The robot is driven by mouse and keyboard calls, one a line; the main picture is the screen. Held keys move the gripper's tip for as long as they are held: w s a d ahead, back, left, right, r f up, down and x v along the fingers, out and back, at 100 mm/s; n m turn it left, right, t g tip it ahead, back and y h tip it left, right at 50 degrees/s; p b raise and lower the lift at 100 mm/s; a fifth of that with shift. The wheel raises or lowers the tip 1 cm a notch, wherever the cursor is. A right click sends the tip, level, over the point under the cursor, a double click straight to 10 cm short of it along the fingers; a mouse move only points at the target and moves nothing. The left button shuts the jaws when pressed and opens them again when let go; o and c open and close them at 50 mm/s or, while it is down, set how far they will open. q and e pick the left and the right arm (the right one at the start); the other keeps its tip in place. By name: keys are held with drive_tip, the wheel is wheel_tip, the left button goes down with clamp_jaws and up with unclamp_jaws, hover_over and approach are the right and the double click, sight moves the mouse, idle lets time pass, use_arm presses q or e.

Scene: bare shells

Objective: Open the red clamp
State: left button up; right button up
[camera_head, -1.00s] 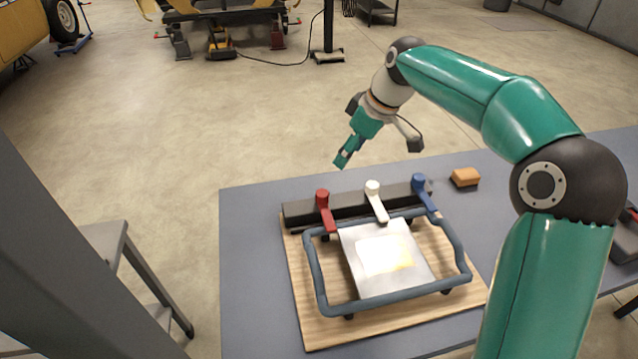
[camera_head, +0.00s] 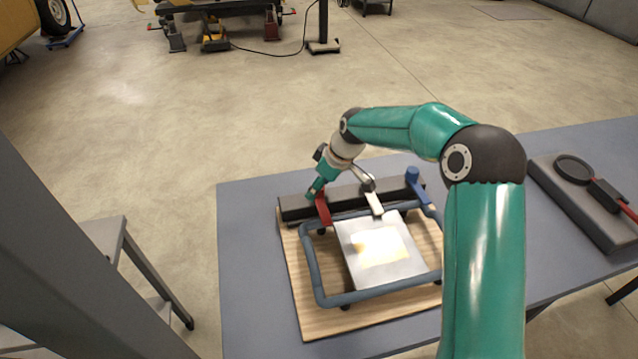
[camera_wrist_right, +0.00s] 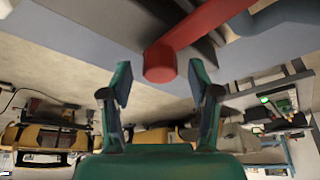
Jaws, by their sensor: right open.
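The red clamp (camera_head: 323,210) is the leftmost of three levers on a dark bar (camera_head: 295,207). Its arm lies toward the blue tubular frame (camera_head: 312,268), and its knob end is partly covered by my gripper in the head view. My right gripper (camera_head: 315,190) is at that knob end, pointing down at it. In the right wrist view the red knob (camera_wrist_right: 160,64) sits between the tips of my open right gripper (camera_wrist_right: 161,78), with a gap visible on both sides. My left gripper is not in view.
The white clamp (camera_head: 374,203) and the blue clamp (camera_head: 424,200) stand to the right on the same bar. A metal plate (camera_head: 385,262) lies inside the frame, on a wooden board (camera_head: 320,322). A dark case with a round tool (camera_head: 573,168) lies at the right.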

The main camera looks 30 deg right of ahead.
drive_tip(key=shift+f, duration=0.15)
clamp_jaws()
